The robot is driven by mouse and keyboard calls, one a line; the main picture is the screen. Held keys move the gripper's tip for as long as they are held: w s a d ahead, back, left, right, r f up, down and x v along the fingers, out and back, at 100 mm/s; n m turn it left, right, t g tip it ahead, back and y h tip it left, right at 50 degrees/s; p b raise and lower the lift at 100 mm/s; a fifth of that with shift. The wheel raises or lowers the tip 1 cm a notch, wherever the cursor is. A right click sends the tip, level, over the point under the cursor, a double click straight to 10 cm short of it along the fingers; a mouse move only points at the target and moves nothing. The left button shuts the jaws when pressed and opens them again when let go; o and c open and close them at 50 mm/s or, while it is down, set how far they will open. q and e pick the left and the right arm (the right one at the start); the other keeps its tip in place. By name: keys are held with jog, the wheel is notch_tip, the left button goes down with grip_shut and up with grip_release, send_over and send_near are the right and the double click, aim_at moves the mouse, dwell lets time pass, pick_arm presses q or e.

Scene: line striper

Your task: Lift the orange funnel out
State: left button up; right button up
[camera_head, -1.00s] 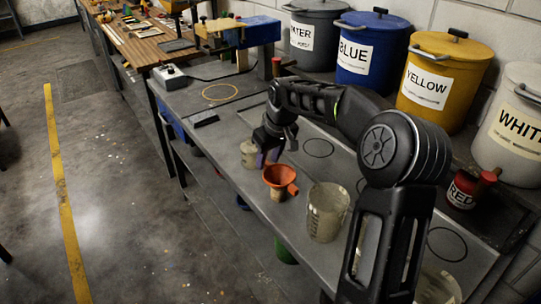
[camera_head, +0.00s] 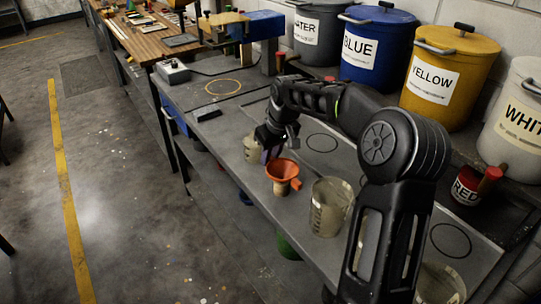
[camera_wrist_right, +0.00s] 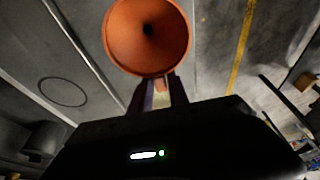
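The orange funnel (camera_head: 282,170) stands upright, bowl up, on the bench in the head view. A pale tan part shows below its bowl; whether that is a vessel's neck is unclear. In the right wrist view the bowl (camera_wrist_right: 147,36) faces the camera at top centre, with its dark hole in the middle. My right gripper (camera_head: 270,152) is at the funnel's far-left side. In the wrist view its fingers (camera_wrist_right: 160,90) stand apart at the rim, with orange and pale patches between them. The bowl hides the tips, so a grip cannot be confirmed. My left gripper is out of view.
A clear beaker (camera_head: 330,207) stands just right of the funnel, and a small beige jar (camera_head: 252,149) behind it. Labelled buckets, blue (camera_head: 374,48) and yellow (camera_head: 446,75), line the wall. A red can (camera_head: 466,187) is at right. The bench's left edge is close to the funnel.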

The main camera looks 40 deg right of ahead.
grip_shut()
jog(key=shift+r, duration=0.1)
jog(key=shift+r+p, duration=2.2)
jog(key=shift+r, duration=0.75)
jog(key=shift+r+p, duration=0.35)
jog(key=shift+r, duration=0.15)
